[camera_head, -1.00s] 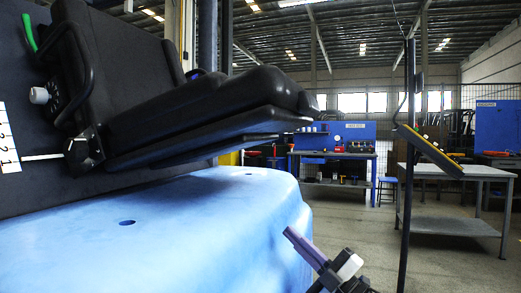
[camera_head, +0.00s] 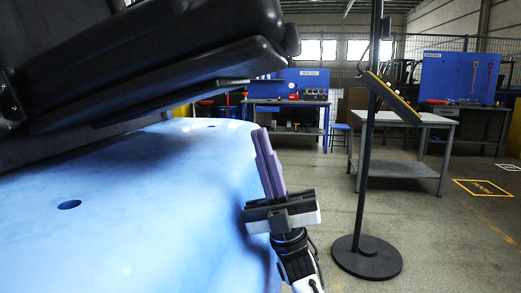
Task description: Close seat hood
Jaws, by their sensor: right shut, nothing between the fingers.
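The black seat (camera_head: 160,60) fills the upper left of the head view, above a blue platform. Its cushion part is tilted, with its front end reaching toward the middle of the view. Its backrest and upper parts are cut off by the frame edge, and I cannot tell a separate hood from the rest of the seat. My right gripper (camera_head: 268,165) is at the platform's right edge, below and just right of the seat's front end. Its purple fingers are shut, point up and hold nothing. They look apart from the seat. My left gripper is not in view.
The blue platform (camera_head: 130,220) takes up the lower left. A black stand with a round base (camera_head: 367,258) carries a tilted yellow-edged panel (camera_head: 393,98) to the right. A grey table (camera_head: 400,170) and a blue workbench (camera_head: 290,103) stand behind. Floor is open at the right.

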